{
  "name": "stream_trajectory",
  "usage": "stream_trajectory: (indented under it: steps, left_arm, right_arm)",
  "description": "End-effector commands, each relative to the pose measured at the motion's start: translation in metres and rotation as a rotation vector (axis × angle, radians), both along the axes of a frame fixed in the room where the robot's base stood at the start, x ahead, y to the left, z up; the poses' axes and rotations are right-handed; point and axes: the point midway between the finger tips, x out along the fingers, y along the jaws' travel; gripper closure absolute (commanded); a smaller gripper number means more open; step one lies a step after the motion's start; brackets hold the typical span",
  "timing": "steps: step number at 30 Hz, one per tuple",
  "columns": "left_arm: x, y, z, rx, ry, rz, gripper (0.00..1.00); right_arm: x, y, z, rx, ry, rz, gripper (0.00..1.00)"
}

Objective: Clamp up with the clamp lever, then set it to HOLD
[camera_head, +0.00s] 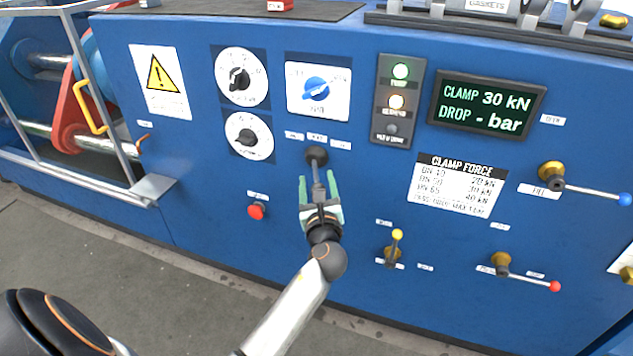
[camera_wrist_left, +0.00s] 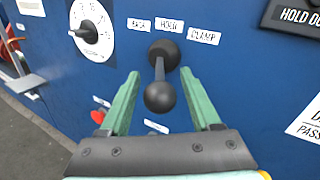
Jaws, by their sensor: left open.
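The clamp lever (camera_head: 316,156) is a black lever with a round base on the blue panel. In the left wrist view its ball knob (camera_wrist_left: 160,97) points out towards the camera, below the base. Labels BACK (camera_wrist_left: 139,24), HOLD (camera_wrist_left: 169,26) and CLAMP (camera_wrist_left: 204,36) stand above it. My left gripper (camera_head: 318,181) is open, with its green fingers on either side of the lever; in the left wrist view a gap shows beside the knob on both sides. The display (camera_head: 487,105) reads CLAMP 30 kN and DROP - bar. My right gripper is not in view.
A blue selector knob (camera_head: 317,88) and two black dials (camera_head: 241,77) sit above and left of the lever. A red button (camera_head: 256,211) is lower left. Yellow (camera_head: 397,235), red and blue-tipped handles stick out at right. A CLAMP FORCE table (camera_head: 458,186) is under the display.

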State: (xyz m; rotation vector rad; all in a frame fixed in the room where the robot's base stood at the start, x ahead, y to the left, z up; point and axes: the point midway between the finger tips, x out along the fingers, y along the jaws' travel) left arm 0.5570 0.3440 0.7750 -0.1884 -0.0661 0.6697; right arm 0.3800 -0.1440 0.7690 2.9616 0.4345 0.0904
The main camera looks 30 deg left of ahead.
Motion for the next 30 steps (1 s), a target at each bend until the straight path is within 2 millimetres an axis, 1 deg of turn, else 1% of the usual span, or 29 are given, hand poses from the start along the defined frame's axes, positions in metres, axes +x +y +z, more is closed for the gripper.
stream_trajectory:
  steps: [2, 18, 19, 30]
  left_arm:
    - [0.0, 0.0, 0.0001, 0.0, 0.0, 0.0, 0.37]
    - [0.0, 0.0003, 0.0, 0.0, 0.0, 0.0, 0.98]
    - [0.0, 0.0004, -0.0001, 0.0, 0.0, 0.0, 1.0]
    - [0.0, 0.0005, 0.0, 0.0, 0.0, 0.0, 1.0]
  right_arm:
    - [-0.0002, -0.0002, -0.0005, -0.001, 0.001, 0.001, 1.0]
    - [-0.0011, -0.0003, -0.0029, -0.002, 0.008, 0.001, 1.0]
    - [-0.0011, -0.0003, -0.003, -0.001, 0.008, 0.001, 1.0]
    - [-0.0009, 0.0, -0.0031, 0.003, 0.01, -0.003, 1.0]
